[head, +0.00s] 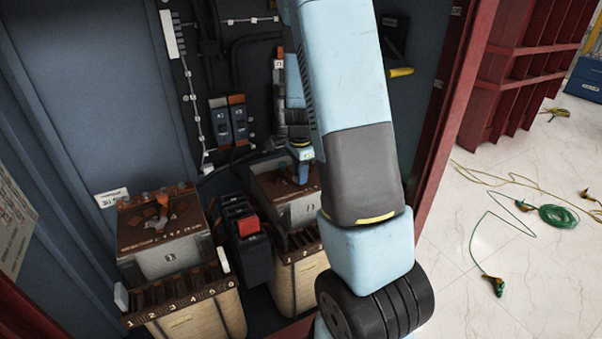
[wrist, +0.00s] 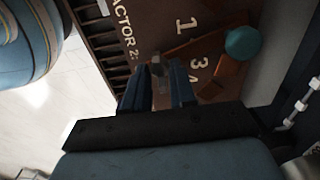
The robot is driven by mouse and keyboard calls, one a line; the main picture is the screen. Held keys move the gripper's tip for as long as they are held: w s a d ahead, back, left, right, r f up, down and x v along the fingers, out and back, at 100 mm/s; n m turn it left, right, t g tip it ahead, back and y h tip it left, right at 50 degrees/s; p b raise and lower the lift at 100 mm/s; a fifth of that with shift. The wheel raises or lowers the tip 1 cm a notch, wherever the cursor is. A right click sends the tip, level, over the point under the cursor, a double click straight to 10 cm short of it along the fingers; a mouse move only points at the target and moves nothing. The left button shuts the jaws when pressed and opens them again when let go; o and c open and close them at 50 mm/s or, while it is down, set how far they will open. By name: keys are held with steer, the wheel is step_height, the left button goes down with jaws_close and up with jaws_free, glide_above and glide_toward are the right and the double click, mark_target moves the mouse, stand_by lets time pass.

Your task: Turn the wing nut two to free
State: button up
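My gripper (wrist: 159,65) points down at the brown top plate (wrist: 205,15) of the second unit, marked "…ACTOR 2" with numbers 1, 3 and 4. Its two dark blue fingers stand apart. A small grey metal piece (wrist: 158,72), perhaps the wing nut, shows in the gap between them; it is dark, and I cannot see contact with either finger. In the head view my gripper (head: 301,172) is low over this unit's grey box (head: 303,212), and my arm hides part of it. A brown-orange lever (wrist: 227,76) with a teal knob (wrist: 242,43) lies to the right of the fingers.
A similar unit (head: 160,258) stands to the left, with a black block with a red switch (head: 249,227) between the two. Cabinet walls (head: 95,80) close in the left side. Cables (head: 558,214) lie on the floor outside, to the right.

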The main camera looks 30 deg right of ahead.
jaws_close()
steer(key=shift+d, duration=0.15)
steer(key=shift+w+n, duration=0.1)
steer(key=shift+n, duration=0.7)
steer(key=n, duration=0.5)
steer(key=shift+a, duration=0.2)
steer(key=n, duration=0.4)
steer(key=shift+n, duration=0.3)
steer(key=n, duration=0.4)
